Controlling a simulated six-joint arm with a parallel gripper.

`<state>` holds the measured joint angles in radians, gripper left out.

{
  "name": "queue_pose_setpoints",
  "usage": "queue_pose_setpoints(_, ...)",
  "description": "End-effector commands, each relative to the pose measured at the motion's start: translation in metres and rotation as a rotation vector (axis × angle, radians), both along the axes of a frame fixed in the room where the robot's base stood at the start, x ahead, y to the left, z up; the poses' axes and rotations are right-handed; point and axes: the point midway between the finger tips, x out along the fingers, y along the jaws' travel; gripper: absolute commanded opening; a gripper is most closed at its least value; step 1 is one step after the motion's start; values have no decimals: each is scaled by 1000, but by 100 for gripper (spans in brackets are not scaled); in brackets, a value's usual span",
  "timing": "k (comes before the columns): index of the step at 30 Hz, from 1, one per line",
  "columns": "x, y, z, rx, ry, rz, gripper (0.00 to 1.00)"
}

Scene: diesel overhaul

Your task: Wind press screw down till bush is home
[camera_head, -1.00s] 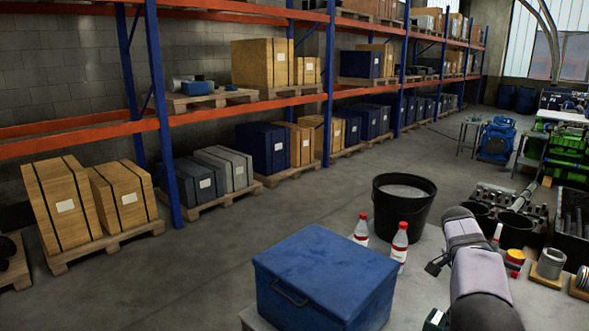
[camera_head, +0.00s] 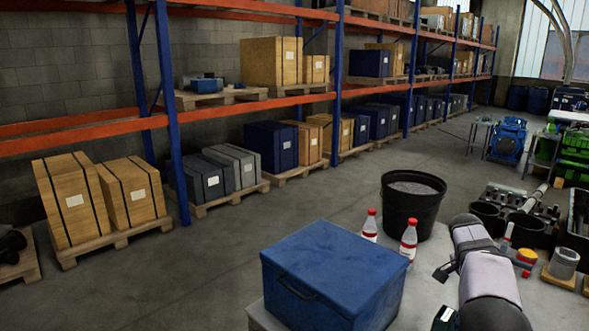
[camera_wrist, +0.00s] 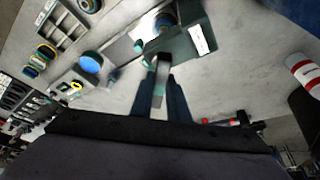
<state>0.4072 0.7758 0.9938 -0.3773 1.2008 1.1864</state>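In the wrist view, my gripper (camera_wrist: 163,92) shows two dark fingers with a gap between them. A pale grey bar (camera_wrist: 161,72) stands in line with that gap; whether the fingers touch it I cannot tell. I cannot make out the press screw or the bush for certain.
A blue box (camera_head: 333,275), red-capped bottles (camera_head: 409,241) and a black bucket (camera_head: 413,207) stand left of my arm. The wrist view shows a blue disc (camera_wrist: 90,64) and a compartment tray (camera_wrist: 62,25).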

Motion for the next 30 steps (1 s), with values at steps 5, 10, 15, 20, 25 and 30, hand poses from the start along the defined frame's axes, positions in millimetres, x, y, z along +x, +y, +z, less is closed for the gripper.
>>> queue_pose_setpoints(5,1,0,3,1,0,-30,0)
queue_pose_setpoints(10,2,0,5,2,1,-121,0)
queue_pose_setpoints(15,3,0,4,1,1,-216,0)
queue_pose_setpoints(20,4,0,4,0,1,-297,0)
queue_pose_setpoints(25,5,-1,3,0,-1,-364,0)
queue_pose_setpoints(30,5,-1,0,-1,-2,-398,0)
